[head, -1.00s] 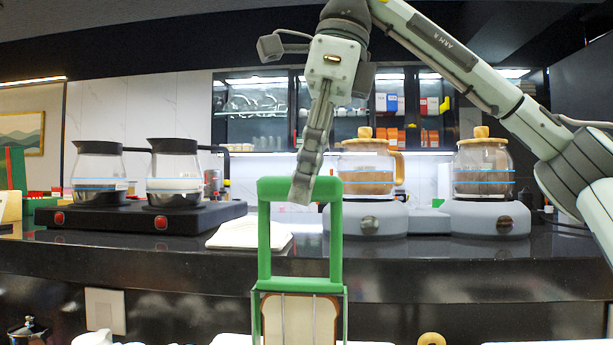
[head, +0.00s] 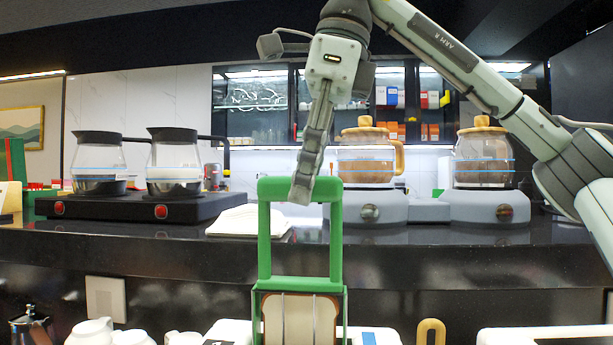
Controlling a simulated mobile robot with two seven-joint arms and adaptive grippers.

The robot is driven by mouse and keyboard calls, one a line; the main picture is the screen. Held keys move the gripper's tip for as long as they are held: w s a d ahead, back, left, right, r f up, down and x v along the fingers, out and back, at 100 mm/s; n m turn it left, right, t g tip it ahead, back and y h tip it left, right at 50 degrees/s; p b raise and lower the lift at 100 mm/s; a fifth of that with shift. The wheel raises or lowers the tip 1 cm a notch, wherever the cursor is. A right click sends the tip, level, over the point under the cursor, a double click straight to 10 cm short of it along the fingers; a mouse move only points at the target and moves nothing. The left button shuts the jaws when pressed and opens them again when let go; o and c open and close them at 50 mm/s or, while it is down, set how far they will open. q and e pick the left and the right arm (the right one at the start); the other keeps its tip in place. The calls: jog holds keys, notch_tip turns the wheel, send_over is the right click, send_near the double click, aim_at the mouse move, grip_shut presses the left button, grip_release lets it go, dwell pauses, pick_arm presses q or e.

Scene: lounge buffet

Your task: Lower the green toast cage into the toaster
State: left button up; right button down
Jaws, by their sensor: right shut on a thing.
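The green toast cage (head: 264,240) hangs upright in the head view, with a tall handle and a slice of bread (head: 298,320) between its thin wires. My right gripper (head: 303,195) comes down from above and is shut on the top bar of the cage's handle. The cage's lower end is cut off by the picture's bottom edge. A white appliance top (head: 230,328) shows behind the cage at the bottom; it may be the toaster, but its slots are not visible. My left gripper is not in view.
A dark counter (head: 440,262) runs behind the cage. On it stand two coffee pots on a black warmer (head: 110,207), a folded white cloth (head: 236,222) and two glass kettles on grey bases (head: 487,207). White cups (head: 92,332) are at bottom left, another white appliance (head: 545,335) at bottom right.

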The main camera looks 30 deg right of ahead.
jog(key=shift+f+b, duration=0.4)
jog(key=shift+f, duration=0.25)
jog(key=c, duration=1.2)
grip_release()
jog(key=p+v, duration=0.1)
jog(key=p, duration=0.1)
jog(key=p+v, duration=0.1)
jog(key=v, duration=0.1)
jog(key=a+p+v, duration=0.1)
jog(key=p+v, duration=0.1)
jog(key=shift+w+r+p, duration=0.15)
jog(key=shift+w+p, duration=0.15)
jog(key=shift+r, duration=0.15)
jog(key=shift+v, duration=0.8)
jog(key=shift+w+a, duration=0.1)
jog(key=shift+a, duration=0.05)
